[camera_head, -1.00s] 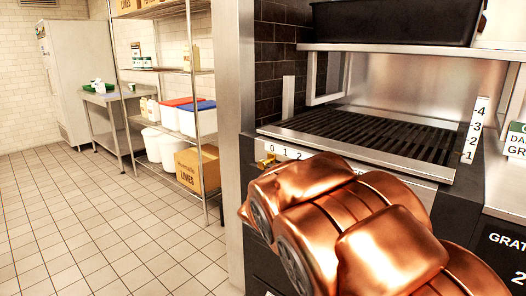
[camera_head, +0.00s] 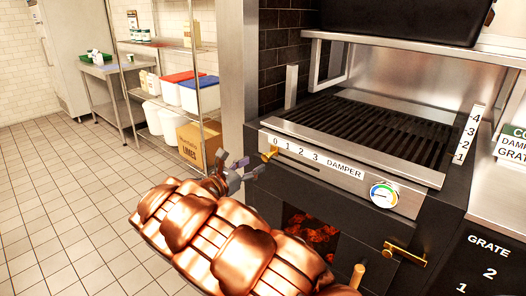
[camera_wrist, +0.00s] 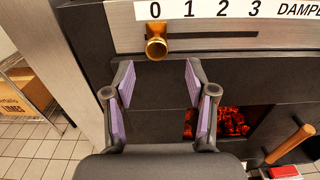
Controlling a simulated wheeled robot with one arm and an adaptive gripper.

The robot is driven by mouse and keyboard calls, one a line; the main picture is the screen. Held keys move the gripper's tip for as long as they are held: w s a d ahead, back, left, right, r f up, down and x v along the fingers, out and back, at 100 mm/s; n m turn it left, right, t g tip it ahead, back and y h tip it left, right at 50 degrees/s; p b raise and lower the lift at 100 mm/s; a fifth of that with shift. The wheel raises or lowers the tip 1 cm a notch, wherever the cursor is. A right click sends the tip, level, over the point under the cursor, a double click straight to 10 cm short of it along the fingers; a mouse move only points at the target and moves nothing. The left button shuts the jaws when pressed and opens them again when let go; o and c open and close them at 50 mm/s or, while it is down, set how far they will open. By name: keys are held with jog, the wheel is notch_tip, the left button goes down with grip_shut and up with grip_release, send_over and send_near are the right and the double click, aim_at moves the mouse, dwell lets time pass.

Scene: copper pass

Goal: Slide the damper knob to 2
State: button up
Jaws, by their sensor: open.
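The damper knob (camera_head: 269,154) is a small brass knob at the left end of a slot on the grill's front, below the 0 of the damper scale (camera_head: 312,157). In the wrist view the brass knob (camera_wrist: 157,47) sits under the 0, just beyond the fingertips and between their lines. My gripper (camera_head: 248,168) is open and empty, close in front of the knob. In the wrist view my gripper (camera_wrist: 157,75) shows two purple-padded fingers spread apart, with no contact visible. The scale's 2 (camera_wrist: 221,9) is to the right of the knob.
The round gauge (camera_head: 383,194) is right of the scale. A brass latch (camera_head: 404,254) and a firebox opening with glowing coals (camera_head: 312,235) are below. A wooden handle (camera_wrist: 293,143) projects at lower right. A steel post (camera_head: 236,80) stands left of the grill.

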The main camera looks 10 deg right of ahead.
aim_at(264, 157)
jog(key=shift+w+x, duration=0.25)
jog(key=shift+x, duration=3.55)
jog(key=shift+a, duration=0.15)
grip_shut()
